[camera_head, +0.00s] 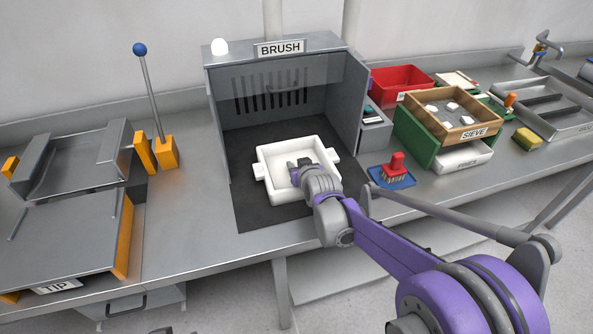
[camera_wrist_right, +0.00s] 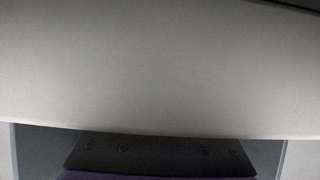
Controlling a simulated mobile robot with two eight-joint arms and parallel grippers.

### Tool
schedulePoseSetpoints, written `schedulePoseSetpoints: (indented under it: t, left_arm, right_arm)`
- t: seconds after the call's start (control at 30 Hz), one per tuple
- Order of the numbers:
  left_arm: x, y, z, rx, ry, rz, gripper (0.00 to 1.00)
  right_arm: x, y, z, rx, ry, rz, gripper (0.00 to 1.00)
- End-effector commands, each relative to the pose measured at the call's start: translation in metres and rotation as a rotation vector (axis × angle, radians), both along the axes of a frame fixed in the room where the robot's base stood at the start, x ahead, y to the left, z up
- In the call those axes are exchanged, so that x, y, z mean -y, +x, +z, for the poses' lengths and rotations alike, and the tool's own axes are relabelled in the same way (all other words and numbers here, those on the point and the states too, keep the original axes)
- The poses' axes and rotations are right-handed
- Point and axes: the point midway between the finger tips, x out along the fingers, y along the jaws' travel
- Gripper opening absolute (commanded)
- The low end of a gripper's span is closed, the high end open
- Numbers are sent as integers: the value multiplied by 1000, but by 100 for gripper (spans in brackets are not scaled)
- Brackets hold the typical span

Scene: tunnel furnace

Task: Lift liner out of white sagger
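The white sagger (camera_head: 270,191) is an open square box with lugs on its sides, sitting on the dark mat inside the brush booth. Its floor (camera_head: 276,175) looks pale; I cannot tell a separate liner from it in the head view. My right gripper (camera_head: 294,172) reaches over the sagger's right front part, fingers low inside its outline. The arm hides the sagger's front right corner and what lies between the fingers. In the right wrist view a pale grey surface (camera_wrist_right: 160,70) fills most of the picture very close; I cannot tell whether it is liner or sagger. My left gripper does not show clearly.
The booth (camera_head: 283,49), labelled BRUSH, has walls at back and sides. A red brush (camera_head: 396,166) on a blue pad stands to its right, near the wooden SIEVE tray (camera_head: 468,98). The TIP station (camera_head: 60,240) and a blue-knobbed lever (camera_head: 152,95) are at left.

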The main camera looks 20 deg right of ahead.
Motion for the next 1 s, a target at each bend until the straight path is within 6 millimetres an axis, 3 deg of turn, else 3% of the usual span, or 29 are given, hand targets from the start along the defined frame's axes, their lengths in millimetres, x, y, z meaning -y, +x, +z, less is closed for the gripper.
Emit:
schedulePoseSetpoints:
  t: [0.03, 0.13, 0.6, 0.73, 1.0]
  left_arm:
    - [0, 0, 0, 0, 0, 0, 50]
    - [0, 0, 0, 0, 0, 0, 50]
    - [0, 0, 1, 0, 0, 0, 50]
    - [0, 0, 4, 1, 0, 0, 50]
    - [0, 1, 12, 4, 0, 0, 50]
  right_arm:
    - [0, 0, 0, 0, 0, 0, 19]
    - [0, 0, 0, 0, 0, 0, 1]
    - [0, 0, 4, 0, 0, 0, 0]
    - [0, 0, 22, 1, 0, 0, 0]
    - [0, 0, 76, 0, 0, 0, 0]
